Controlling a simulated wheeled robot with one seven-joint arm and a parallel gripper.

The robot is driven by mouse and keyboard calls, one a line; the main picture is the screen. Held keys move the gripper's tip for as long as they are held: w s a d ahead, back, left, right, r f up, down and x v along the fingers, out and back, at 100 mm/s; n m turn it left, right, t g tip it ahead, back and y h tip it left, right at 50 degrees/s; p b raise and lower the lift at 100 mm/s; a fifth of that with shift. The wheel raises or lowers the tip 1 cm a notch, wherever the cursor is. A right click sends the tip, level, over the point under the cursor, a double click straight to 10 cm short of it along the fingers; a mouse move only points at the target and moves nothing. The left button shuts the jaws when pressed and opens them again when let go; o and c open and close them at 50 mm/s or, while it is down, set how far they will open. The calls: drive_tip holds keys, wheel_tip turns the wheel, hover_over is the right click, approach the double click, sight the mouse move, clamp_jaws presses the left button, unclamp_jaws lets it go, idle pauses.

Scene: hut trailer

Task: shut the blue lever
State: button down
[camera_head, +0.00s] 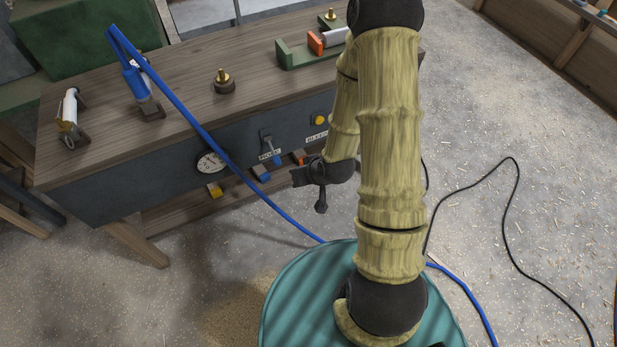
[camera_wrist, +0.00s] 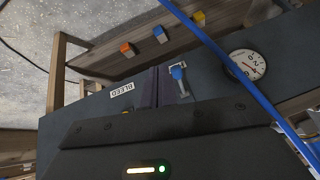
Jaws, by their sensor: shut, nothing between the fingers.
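The blue lever (camera_head: 276,159) is on the dark front panel (camera_head: 110,190) of the workbench, beside a small label and a grey fitting. In the wrist view, its blue handle (camera_wrist: 178,72) sits on a light grey bracket, just beside the fingers. My gripper (camera_head: 296,178) is shut and empty, in front of the panel, to the right of and below the lever. Its dark fingers show in the wrist view (camera_wrist: 168,72), close to the lever and partly overlapping it in the picture. I cannot tell whether they touch it.
A dial gauge (camera_head: 211,162) and a blue hose (camera_head: 190,115) are left of the lever. A yellow button (camera_head: 319,120) and a BLEED label (camera_wrist: 121,89) are on the other side. Yellow, blue (camera_wrist: 160,34) and orange (camera_wrist: 127,49) blocks lie on the lower shelf.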

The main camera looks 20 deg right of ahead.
drive_tip(key=shift+r+p, duration=0.3)
drive_tip(key=shift+p, duration=0.55)
drive_tip(key=p, duration=0.2)
drive_tip(key=shift+s+d+p, duration=0.1)
drive_tip(key=shift+s+p, duration=0.1)
drive_tip(key=shift+p, duration=0.15)
drive_tip(key=s+p, duration=0.1)
drive_tip(key=p, duration=0.3)
drive_tip(key=shift+s+d+r, duration=0.1)
drive_tip(key=shift+s+d, duration=0.05)
drive_tip(key=shift+s, duration=0.05)
